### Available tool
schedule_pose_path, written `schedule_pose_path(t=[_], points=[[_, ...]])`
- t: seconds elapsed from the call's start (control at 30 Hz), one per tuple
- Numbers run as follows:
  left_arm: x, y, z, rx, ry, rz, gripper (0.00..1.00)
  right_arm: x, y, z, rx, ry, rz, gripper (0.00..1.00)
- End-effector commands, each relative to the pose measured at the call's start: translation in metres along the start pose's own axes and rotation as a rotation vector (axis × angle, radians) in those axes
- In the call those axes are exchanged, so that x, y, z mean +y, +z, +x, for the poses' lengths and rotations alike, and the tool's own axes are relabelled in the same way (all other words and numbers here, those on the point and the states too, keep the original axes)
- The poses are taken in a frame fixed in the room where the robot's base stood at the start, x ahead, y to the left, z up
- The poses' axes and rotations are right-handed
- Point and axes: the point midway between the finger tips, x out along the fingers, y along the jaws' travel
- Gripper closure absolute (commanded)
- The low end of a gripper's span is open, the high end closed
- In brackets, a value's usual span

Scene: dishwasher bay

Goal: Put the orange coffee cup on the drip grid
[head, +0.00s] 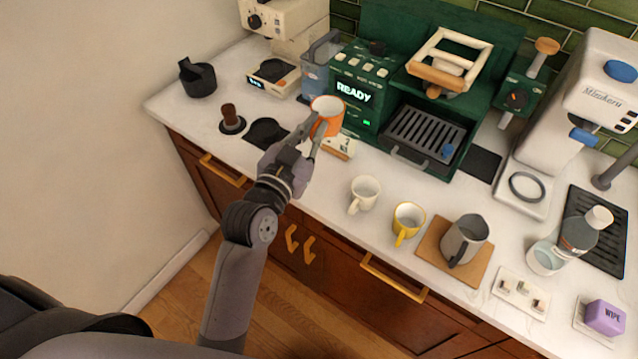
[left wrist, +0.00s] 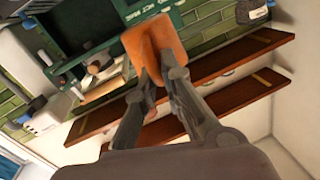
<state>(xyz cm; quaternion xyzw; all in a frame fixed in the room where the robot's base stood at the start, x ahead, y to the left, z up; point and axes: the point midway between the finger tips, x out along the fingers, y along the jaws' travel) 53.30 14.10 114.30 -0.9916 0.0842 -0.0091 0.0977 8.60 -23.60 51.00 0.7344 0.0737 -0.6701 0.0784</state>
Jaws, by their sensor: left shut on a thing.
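The orange coffee cup (head: 327,117) is held by my left gripper (head: 318,138), in front of the left side of the green coffee machine. It looks upright in the head view, with its white inside showing. In the left wrist view the orange cup (left wrist: 155,45) is between the two fingers of the left gripper (left wrist: 158,85). The drip grid (head: 427,130) is a dark slatted plate low in the green machine (head: 372,92), to the right of the cup. A small blue item (head: 447,151) sits at the grid's front right. My right gripper is not in view.
A white cup (head: 365,193), a yellow cup (head: 408,220) and a grey pitcher (head: 465,240) on a brown mat stand along the front of the counter. A wooden-handled frame (head: 448,60) is above the grid. A white espresso machine (head: 580,110) stands at right.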

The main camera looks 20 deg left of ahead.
Motion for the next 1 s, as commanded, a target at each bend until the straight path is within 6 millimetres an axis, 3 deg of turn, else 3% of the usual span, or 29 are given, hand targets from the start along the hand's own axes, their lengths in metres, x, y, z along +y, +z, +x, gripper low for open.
schedule_pose_path(t=[0.1, 0.4, 0.67, 0.83, 1.0], points=[[0.007, 0.034, -0.001, -0.009, 0.003, 0.002, 1.0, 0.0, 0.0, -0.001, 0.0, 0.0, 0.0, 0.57], [0.021, 0.108, -0.001, -0.004, 0.001, 0.003, 1.0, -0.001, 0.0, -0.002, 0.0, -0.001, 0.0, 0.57], [0.026, 0.134, 0.0, -0.001, 0.0, 0.001, 1.0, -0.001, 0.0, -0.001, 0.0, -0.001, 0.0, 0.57], [0.032, 0.162, -0.001, -0.004, 0.001, 0.002, 1.0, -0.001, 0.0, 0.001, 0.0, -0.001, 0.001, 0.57], [0.034, 0.172, -0.001, 0.0, -0.001, 0.001, 1.0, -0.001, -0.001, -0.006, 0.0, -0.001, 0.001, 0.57]])
